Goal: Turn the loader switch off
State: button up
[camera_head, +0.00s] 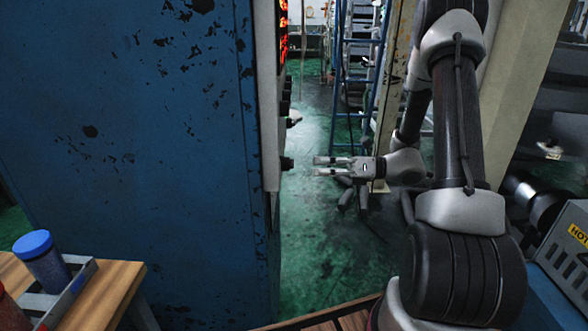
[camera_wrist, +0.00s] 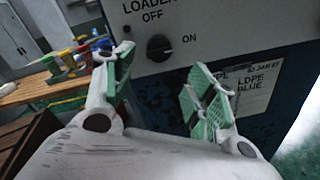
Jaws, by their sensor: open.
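The loader switch is a black round knob (camera_wrist: 160,48) on a pale panel (camera_wrist: 225,38) in the wrist view. "LOADER" and "OFF" are printed above it and "ON" to its right. Its pointer looks roughly level, toward "ON", but is too small to be sure. In the head view a black knob (camera_head: 287,163) sticks out sideways from the panel's edge. My gripper (camera_head: 316,166) is open and empty, level with that knob and a short gap to its right. In the wrist view my gripper's green-padded fingers (camera_wrist: 158,66) stand apart, either side of the knob's lower part.
A chipped blue cabinet (camera_head: 130,130) fills the left. Several dark knobs (camera_head: 286,95) and red lit displays (camera_head: 283,30) line its panel above. A wooden table (camera_head: 105,290) with a blue-lidded jar (camera_head: 42,258) stands front left. A blue ladder (camera_head: 345,75) stands behind.

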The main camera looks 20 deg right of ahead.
aim_at(288, 164)
jog(key=shift+m, duration=0.4)
jog(key=x, duration=0.7)
jog(key=shift+w+a+r, duration=0.15)
jog(key=shift+a+r, duration=0.1)
jog(key=shift+a, duration=0.15)
jog(key=c, duration=1)
